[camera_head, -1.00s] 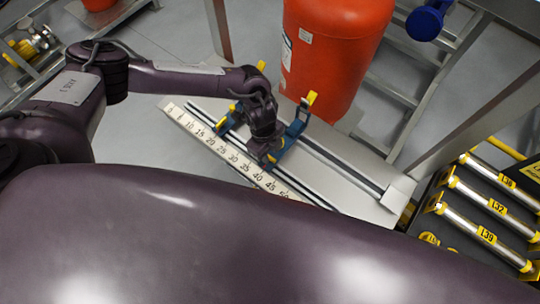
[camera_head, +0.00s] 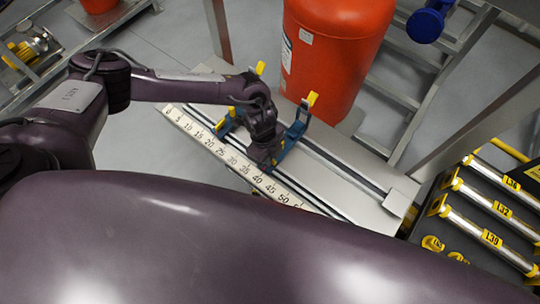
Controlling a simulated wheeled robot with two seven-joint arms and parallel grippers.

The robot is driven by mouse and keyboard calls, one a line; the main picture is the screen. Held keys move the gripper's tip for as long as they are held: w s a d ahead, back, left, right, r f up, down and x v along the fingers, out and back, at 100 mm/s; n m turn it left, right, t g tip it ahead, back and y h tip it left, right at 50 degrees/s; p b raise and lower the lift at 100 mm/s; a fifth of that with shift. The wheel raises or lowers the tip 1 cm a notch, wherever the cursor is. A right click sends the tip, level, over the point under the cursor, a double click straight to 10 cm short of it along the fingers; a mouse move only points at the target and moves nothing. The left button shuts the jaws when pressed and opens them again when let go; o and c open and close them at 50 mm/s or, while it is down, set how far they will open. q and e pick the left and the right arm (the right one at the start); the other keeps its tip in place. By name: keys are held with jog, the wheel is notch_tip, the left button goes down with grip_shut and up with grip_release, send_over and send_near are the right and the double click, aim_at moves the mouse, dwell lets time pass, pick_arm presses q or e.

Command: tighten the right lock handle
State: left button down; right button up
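A pale bench plate with a numbered scale (camera_head: 225,152) and dark rails lies at the centre. Two blue brackets with yellow handles stand on the rails. The right bracket (camera_head: 292,138) has an upright yellow lock handle (camera_head: 312,99). The left bracket (camera_head: 225,125) has a yellow handle (camera_head: 260,68) and is partly behind my arm. My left gripper (camera_head: 268,162) points down between the brackets, close to the foot of the right one. Its fingers are too dark and small to tell whether they are open or touching it. My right gripper is not in view.
A large orange cylinder (camera_head: 330,55) stands just behind the plate. A metal post (camera_head: 450,105) rises at the right, beside a rack of labelled rods (camera_head: 490,238). A blue round knob (camera_head: 425,25) is at the top right. My own body fills the foreground.

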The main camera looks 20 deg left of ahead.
pick_arm(q)
jog(key=shift+r+n+p, duration=0.1)
jog(key=shift+n+p, duration=0.5)
jog(key=shift+p, duration=0.05)
jog(key=shift+n+p, duration=0.75)
jog(key=shift+n, duration=0.25)
jog(key=shift+t, duration=0.3)
jog(key=shift+w, duration=0.1)
